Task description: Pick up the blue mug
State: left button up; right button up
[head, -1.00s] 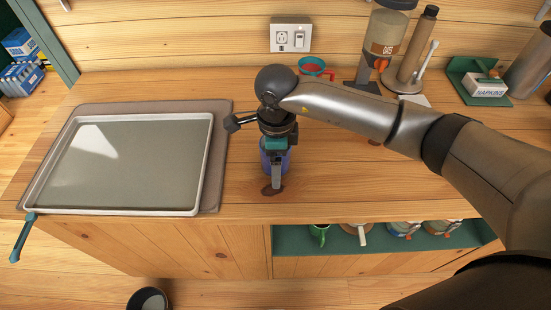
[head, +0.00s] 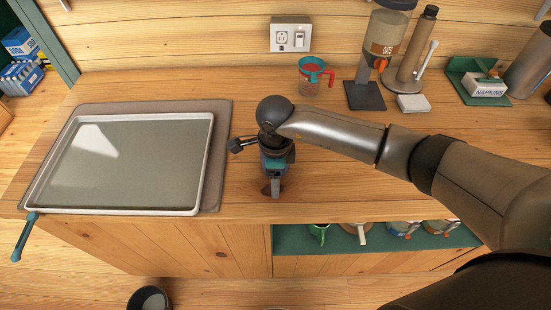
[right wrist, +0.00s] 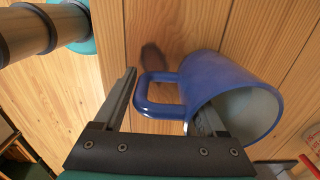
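The blue mug (right wrist: 225,85) is large in the right wrist view, with its handle toward the left and its pale inside facing me. My right gripper (right wrist: 165,100) is open around the mug's handle and near wall. One finger is left of the handle, apart from it. The other finger reaches into the mug's opening. In the head view my right gripper (head: 274,182) points down over the counter and hides most of the mug, leaving only a little blue showing. My left gripper is not in view.
A large metal tray (head: 207,165) lies left of the mug on the counter (head: 350,190). The counter's front edge is close to the gripper.

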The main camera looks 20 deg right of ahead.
jog(key=shift+s, duration=0.1)
grip_shut()
dwell(0.3)
jog(key=shift+r, duration=0.15)
dwell(0.4)
